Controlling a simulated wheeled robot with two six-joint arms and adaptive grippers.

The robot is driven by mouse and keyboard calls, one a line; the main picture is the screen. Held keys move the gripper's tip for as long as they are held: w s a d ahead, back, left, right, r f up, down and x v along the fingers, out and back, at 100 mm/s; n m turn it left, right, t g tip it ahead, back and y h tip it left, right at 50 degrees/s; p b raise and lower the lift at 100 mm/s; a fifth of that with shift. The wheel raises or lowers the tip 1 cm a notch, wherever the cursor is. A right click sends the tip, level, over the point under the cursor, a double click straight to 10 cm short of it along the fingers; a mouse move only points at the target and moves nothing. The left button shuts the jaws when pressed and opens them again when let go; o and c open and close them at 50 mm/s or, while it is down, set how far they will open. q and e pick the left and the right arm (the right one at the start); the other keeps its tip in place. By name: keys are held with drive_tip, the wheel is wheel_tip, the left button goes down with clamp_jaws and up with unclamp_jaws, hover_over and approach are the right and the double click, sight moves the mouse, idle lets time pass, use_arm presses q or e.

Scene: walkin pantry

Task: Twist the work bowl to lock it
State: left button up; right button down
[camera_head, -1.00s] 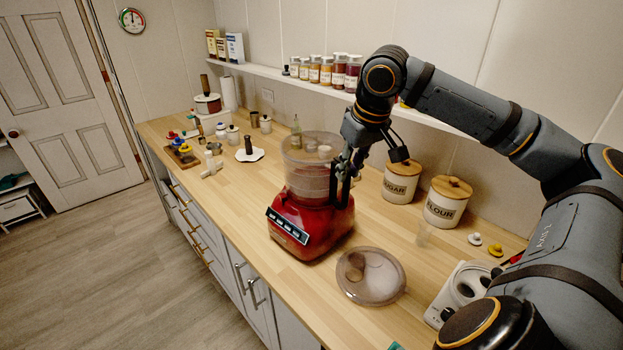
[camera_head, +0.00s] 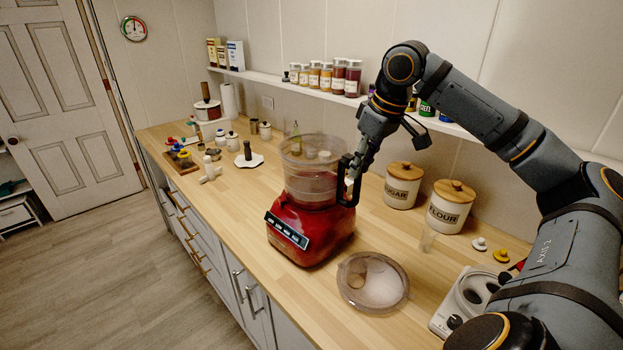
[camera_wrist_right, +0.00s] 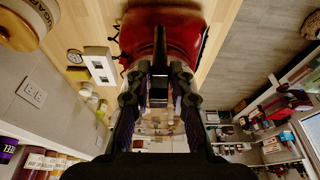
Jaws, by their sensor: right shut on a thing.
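The clear work bowl (camera_head: 308,168) sits upright on the red food processor base (camera_head: 312,232) on the wooden counter. The bowl's dark handle is on its right side. My right gripper (camera_head: 350,182) is shut on that handle, reaching down from the upper right. In the right wrist view, the fingers (camera_wrist_right: 158,88) close around a dark piece at the middle, with the red base (camera_wrist_right: 162,28) beyond at the top. The fingers hide part of the handle. My left gripper is in neither view now.
A clear round lid (camera_head: 373,282) lies on the counter in front of the base. Sugar (camera_head: 402,187) and flour (camera_head: 449,208) canisters stand to the right, near the wall. A shelf of jars (camera_head: 325,78) runs behind. Free counter lies left of the base.

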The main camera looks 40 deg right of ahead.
drive_tip(key=c, duration=1.2)
unclamp_jaws()
drive_tip(key=shift+o, duration=0.2)
drive_tip(key=shift+r, duration=0.1)
drive_tip(key=p+v, duration=0.4)
drive_tip(key=v, duration=0.3)
drive_tip(key=shift+a+r, duration=0.2)
drive_tip(key=shift+a, duration=0.35)
